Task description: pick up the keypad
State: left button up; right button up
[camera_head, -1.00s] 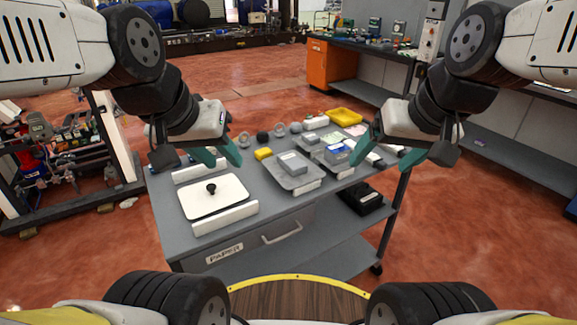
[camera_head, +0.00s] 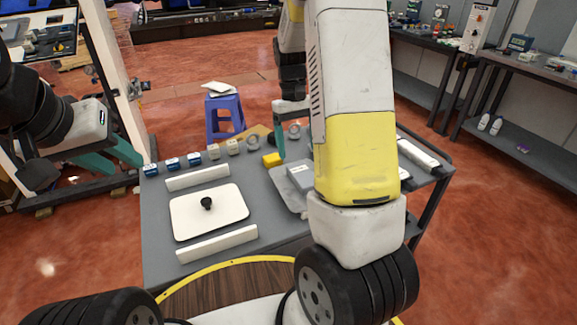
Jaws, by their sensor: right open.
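I cannot make out the keypad for sure; part of the table's right side is hidden behind my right arm. A grey box (camera_head: 300,174) lies on a grey tray (camera_head: 284,188), partly covered by that arm. My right gripper (camera_head: 283,135) is over the far edge of the grey table (camera_head: 160,232), beyond the yellow block (camera_head: 272,159). One teal finger shows clearly, the other is mostly hidden; it is open, and I see nothing held. My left gripper (camera_head: 112,157) is left of the table's far left corner, its teal fingers apart and empty.
A white plate with a black knob (camera_head: 207,203) lies between two white bars (camera_head: 198,178) on the table. A purple stool (camera_head: 225,120) stands behind. A white bar (camera_head: 418,155) lies at the right.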

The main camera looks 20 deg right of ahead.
aim_at(302, 173)
jog(key=shift+d+f, duration=0.2)
jog(key=shift+f, duration=0.6)
jog(key=shift+s+x, duration=0.25)
jog(key=shift+x, duration=1.5)
jog(key=shift+s+x, duration=0.25)
jog(key=shift+x, duration=1.5)
jog(key=shift+r, duration=0.1)
jog(key=c, duration=1.6)
